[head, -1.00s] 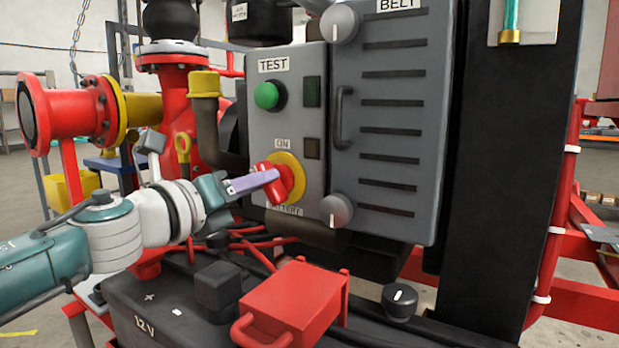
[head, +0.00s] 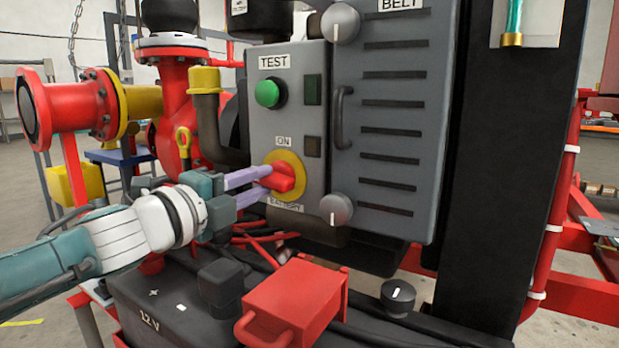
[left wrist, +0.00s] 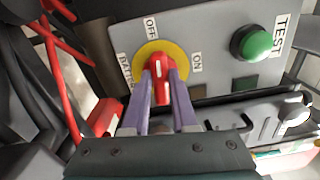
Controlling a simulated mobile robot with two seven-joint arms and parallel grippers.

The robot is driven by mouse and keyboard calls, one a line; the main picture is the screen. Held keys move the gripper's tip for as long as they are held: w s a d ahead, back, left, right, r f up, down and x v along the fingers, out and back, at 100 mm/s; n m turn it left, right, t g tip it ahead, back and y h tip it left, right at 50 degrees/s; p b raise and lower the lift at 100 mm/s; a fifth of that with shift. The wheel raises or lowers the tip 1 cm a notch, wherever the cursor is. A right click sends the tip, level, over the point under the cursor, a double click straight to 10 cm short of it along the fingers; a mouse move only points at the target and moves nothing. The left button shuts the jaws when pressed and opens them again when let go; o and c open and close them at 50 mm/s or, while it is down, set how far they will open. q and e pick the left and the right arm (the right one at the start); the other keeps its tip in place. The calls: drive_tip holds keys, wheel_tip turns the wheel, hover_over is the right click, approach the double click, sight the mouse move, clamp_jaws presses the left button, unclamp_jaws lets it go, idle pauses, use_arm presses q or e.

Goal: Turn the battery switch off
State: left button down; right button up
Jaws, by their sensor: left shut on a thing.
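The battery switch is a red handle (head: 284,178) on a round yellow plate (head: 296,161), low on the grey panel. My left gripper (head: 270,180) is shut on the red handle, with one purple finger on each side. In the left wrist view the handle (left wrist: 159,75) sits between the two fingers (left wrist: 161,92). Its white mark points up toward the OFF label (left wrist: 151,28); the ON label (left wrist: 196,62) is off to the right. The BATTERY label (left wrist: 125,70) is partly hidden. My right gripper is not in view.
A green TEST button (head: 268,94) is above the switch. A grey knob (head: 336,209) and the slotted belt guard (head: 392,130) are to the right. Below are a red box with a handle (head: 295,300) and the black 12 V battery (head: 150,305).

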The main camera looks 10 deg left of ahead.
use_arm(q)
drive_tip(key=shift+n, duration=0.6)
drive_tip(key=c, duration=0.7)
unclamp_jaws()
drive_tip(key=shift+s, duration=0.1)
drive_tip(key=shift+s+a+p, duration=0.2)
drive_tip(key=shift+s+p, duration=0.1)
drive_tip(key=shift+p, duration=0.15)
drive_tip(key=p+v, duration=0.2)
drive_tip(key=v, duration=0.6)
drive_tip(key=shift+s+a, duration=0.15)
drive_tip(key=shift+s, duration=0.4)
